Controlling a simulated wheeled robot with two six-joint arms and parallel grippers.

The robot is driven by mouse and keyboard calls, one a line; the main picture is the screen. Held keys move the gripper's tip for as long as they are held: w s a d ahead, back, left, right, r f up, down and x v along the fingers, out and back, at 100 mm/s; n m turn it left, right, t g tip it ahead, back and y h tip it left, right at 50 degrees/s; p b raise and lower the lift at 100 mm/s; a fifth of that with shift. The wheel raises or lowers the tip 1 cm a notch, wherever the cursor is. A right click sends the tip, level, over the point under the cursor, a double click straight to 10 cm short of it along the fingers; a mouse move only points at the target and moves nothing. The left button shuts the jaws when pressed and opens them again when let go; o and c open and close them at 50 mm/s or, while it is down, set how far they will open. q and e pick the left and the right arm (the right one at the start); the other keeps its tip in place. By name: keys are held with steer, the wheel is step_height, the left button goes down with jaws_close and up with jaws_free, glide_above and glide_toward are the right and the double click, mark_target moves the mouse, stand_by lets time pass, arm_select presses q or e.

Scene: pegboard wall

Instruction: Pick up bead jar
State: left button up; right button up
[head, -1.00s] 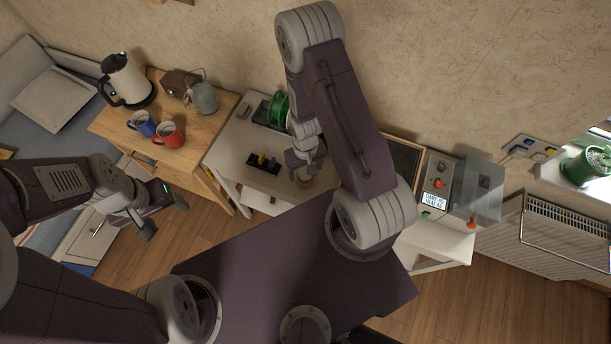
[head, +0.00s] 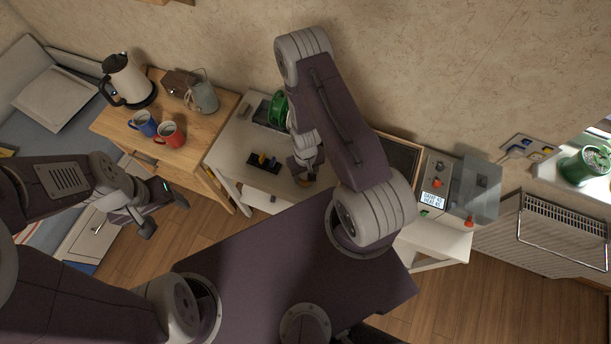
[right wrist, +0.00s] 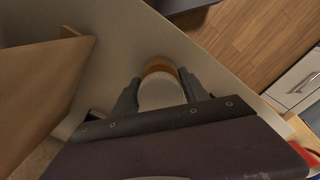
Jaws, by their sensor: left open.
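The bead jar (right wrist: 160,90) stands on the pale desk, with a whitish top and an amber band in the right wrist view. In the head view only a small amber part of the jar (head: 305,182) shows under my right gripper. My right gripper (right wrist: 160,82) has one finger on each side of the jar, very close to its sides. I cannot tell whether the fingers press on it. My left gripper (head: 163,210) is open and empty, out in front of the wooden cabinet, away from the jar.
A control box (head: 436,185) is at the right. Blue (head: 142,124) and red (head: 170,135) mugs stand on the wooden cabinet (head: 205,130).

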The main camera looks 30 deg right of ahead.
steer(key=shift+c, duration=0.8)
steer(key=shift+w+r, duration=0.1)
steer(key=shift+r, duration=0.35)
step_height(320, 180, up, 3)
steer(key=shift+f+b, duration=0.2)
steer(key=shift+b, duration=0.15)
steer(key=s+a+r+p, duration=0.5)
steer(key=s+r+p, duration=0.2)
steer(key=s, duration=0.3)
steer(key=shift+s+a+r+p, duration=0.2)
steer(key=shift+s+r+p, duration=0.1)
steer(key=shift+p, duration=0.35)
steer(key=shift+w, duration=0.1)
